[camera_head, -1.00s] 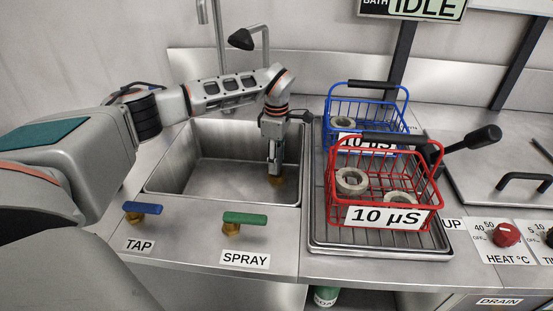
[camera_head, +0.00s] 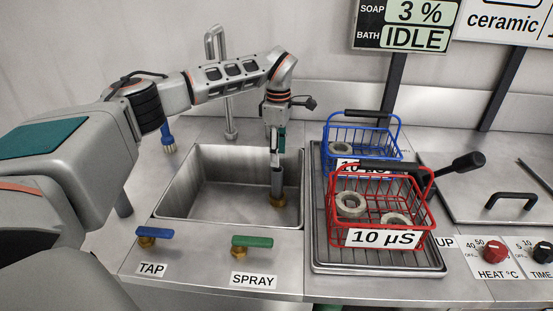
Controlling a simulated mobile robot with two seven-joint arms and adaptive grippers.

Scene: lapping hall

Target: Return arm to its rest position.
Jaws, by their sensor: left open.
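My left arm comes in from the left and bends down over the steel sink (camera_head: 172,205). My left gripper (camera_head: 277,152) points down at the sink's right side and is open. Directly below its fingers is an upright grey cylindrical piece with a brass end (camera_head: 278,200). I cannot tell whether the fingers touch it. My right gripper is not in view.
A blue basket (camera_head: 350,133) and a red basket (camera_head: 420,215), both holding rings, stand on the drain tray (camera_head: 325,262) right of the sink. Blue TAP (camera_head: 155,234) and green SPRAY (camera_head: 253,241) levers stand in front. A tall faucet (camera_head: 229,110) rises behind.

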